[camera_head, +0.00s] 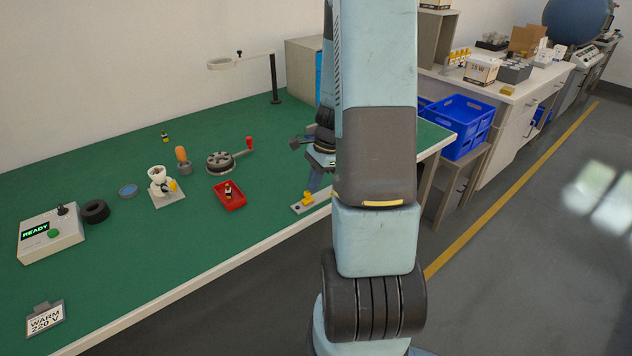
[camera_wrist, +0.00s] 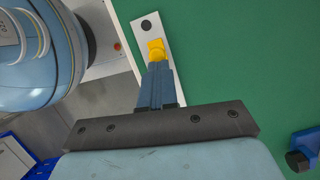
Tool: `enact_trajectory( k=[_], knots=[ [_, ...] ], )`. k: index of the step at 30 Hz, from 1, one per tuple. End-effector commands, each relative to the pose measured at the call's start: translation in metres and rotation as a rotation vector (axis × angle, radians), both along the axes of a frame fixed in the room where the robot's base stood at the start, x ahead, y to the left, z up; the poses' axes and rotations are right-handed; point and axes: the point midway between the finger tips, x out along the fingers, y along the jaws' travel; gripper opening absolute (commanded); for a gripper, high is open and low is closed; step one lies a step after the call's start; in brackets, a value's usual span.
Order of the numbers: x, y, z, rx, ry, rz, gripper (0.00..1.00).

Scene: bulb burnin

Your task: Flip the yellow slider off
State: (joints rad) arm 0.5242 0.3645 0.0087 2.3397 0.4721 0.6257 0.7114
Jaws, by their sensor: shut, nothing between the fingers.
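The yellow slider (camera_head: 307,197) sits on a small pale plate (camera_head: 297,209) near the front edge of the green bench, just left of my arm. In the wrist view the slider (camera_wrist: 157,47) lies right at the tips of my blue fingers, on the plate (camera_wrist: 140,30) with a dark round spot at its far end. My gripper (camera_wrist: 157,64) is shut with nothing between its fingers. Its tips appear to be at or touching the slider; exact contact cannot be told. In the head view my gripper (camera_head: 314,182) is partly hidden behind my arm.
A red tray (camera_head: 236,203), a round device with a red-handled crank (camera_head: 219,161), a white bulb socket stand (camera_head: 166,199) and a READY box (camera_head: 50,237) stand to the left. Blue crates (camera_head: 462,117) stand beyond the bench's right end. Green bench surface around the plate is clear.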

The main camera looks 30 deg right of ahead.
Motion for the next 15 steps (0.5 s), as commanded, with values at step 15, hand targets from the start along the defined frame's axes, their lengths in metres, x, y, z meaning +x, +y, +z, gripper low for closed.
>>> enact_trajectory(
  k=[15],
  knots=[
    [0.000, -0.050, 0.052, -0.003, -0.004, 0.003, 0.00]
  ],
)
